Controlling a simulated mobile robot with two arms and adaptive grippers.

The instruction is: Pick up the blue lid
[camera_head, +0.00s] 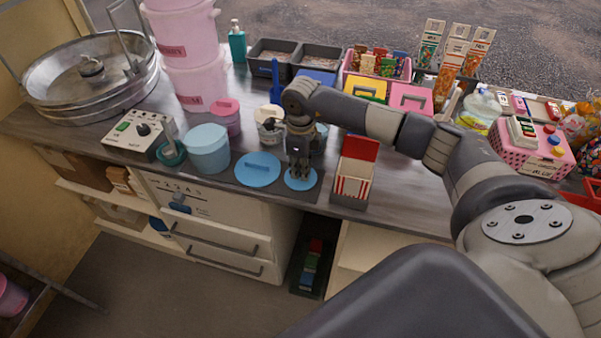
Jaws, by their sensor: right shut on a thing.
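My right gripper (299,170) reaches down from the right, shut on the small round blue lid (301,184) near the counter's front edge. The fingers hide the middle of this lid. I cannot tell whether it touches the dark mat (310,199) below or is just above it. A light blue tub (209,150) stands farther left. My left gripper is not in view.
A red-and-white striped box (353,178) stands close to the right of my gripper. A pink-lidded tub (226,119), a teal bowl (172,154) and a control box (139,136) stand to the left. Trays (318,56) line the back.

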